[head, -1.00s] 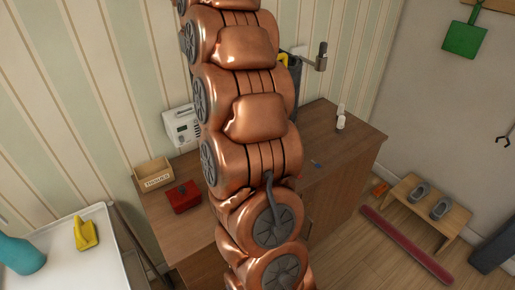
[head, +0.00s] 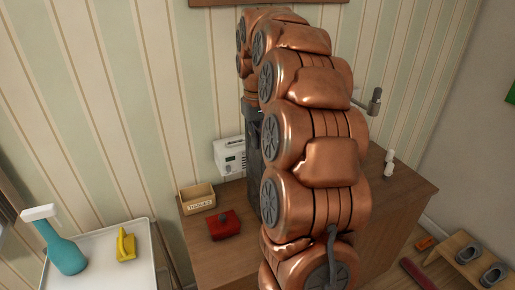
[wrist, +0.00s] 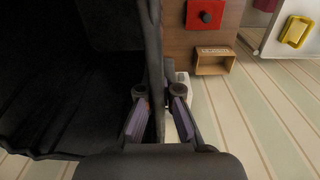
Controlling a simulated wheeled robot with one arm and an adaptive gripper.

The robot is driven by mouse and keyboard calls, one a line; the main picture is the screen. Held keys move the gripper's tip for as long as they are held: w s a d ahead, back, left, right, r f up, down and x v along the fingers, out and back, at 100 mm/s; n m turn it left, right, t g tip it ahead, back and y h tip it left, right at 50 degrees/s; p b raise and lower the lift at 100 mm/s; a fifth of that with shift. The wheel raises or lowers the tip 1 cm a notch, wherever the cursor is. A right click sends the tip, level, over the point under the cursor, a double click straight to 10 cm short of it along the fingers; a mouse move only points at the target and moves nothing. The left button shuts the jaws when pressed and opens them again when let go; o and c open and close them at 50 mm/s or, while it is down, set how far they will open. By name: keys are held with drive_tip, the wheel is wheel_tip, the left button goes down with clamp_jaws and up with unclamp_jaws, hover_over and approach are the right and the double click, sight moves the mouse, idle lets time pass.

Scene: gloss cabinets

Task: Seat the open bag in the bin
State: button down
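The black open bag (wrist: 60,110) fills the left of the wrist view, its dark inside facing the camera. My gripper (wrist: 160,98) is closed around the bag's upright edge, with one finger on each side of that thin dark strip. In the head view a dark upright shape (head: 254,145), apparently the bag, shows beside my copper arm, above the cabinet; the arm hides the rest of it and the fingertips. I cannot make out the bin in either view.
A white cart (head: 105,272) on the left holds a teal spray bottle (head: 62,248) and a yellow item (head: 125,245).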

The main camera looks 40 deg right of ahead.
drive_tip(key=shift+f+p, duration=0.55)
drive_tip(key=shift+f, duration=1.15)
drive_tip(key=shift+f, duration=0.1)
drive_tip(key=c, duration=1.3)
unclamp_jaws()
drive_tip(key=shift+a+r+b, duration=0.1)
drive_tip(key=shift+r+b, duration=1.55)
drive_tip(key=shift+r, duration=3.3)
drive_tip(key=shift+r+p, duration=0.7)
drive_tip(key=shift+r, duration=0.55)
drive_tip(key=shift+a, duration=0.1)
